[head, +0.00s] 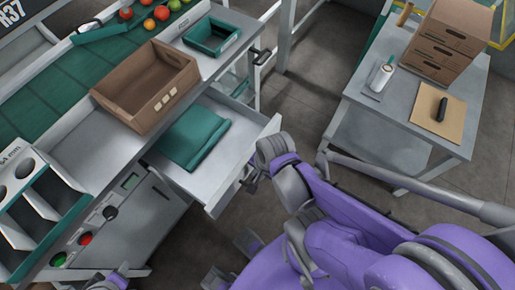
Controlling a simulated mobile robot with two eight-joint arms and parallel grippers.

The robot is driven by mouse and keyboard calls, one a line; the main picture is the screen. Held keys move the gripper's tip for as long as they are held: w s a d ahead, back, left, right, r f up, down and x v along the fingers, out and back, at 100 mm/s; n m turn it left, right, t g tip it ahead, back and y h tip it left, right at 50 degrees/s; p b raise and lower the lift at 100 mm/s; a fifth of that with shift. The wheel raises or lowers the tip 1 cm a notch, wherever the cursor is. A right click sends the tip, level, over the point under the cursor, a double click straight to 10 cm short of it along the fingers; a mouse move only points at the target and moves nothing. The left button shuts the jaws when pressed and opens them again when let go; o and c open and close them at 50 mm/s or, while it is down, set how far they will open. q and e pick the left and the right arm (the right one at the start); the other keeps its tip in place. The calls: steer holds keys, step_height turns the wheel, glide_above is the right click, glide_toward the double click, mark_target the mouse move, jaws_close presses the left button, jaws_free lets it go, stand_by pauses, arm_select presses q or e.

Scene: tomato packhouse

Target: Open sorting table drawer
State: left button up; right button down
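The sorting table drawer (207,182) is pulled out from under the table and stands open. A folded green cloth (193,137) lies in it. My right gripper (251,184) is at the outer side of the drawer front, close to where a handle would be. The wrist hides its fingers and any handle, so I cannot tell whether it grips. Only a small part of my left arm's end (112,278) shows at the bottom edge, below the table's control panel, and its fingers are not clear.
A cardboard box (112,102) and a green tray (236,42) stand on the sorting table (92,150). A side table (463,84) at the right bears cartons (447,38) and a clipboard (420,121). Floor between the tables is clear.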

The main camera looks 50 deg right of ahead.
steer(key=c, duration=0.9)
jaws_free()
arm_select(q)
steer(key=shift+r, duration=0.1)
arm_select(e)
steer(key=shift+r, duration=0.1)
arm_select(q)
step_height(320, 180, up, 8)
steer(key=w+p, duration=0.2)
steer(key=p, duration=0.4)
steer(key=shift+w+t, duration=0.3)
steer(key=shift+w, duration=0.1)
arm_select(e)
steer(key=shift+s+d+r, duration=0.1)
steer(key=shift+s+r, duration=0.25)
steer(key=shift+r, duration=1.4)
steer(key=shift+s+a+r, duration=0.1)
steer(key=shift+s+r, duration=0.25)
steer(key=shift+r, duration=1.4)
steer(key=shift+s+d+r, duration=0.1)
steer(key=shift+s+r, duration=0.25)
steer(key=shift+r, duration=1.4)
arm_select(q)
steer(key=shift+r, duration=0.1)
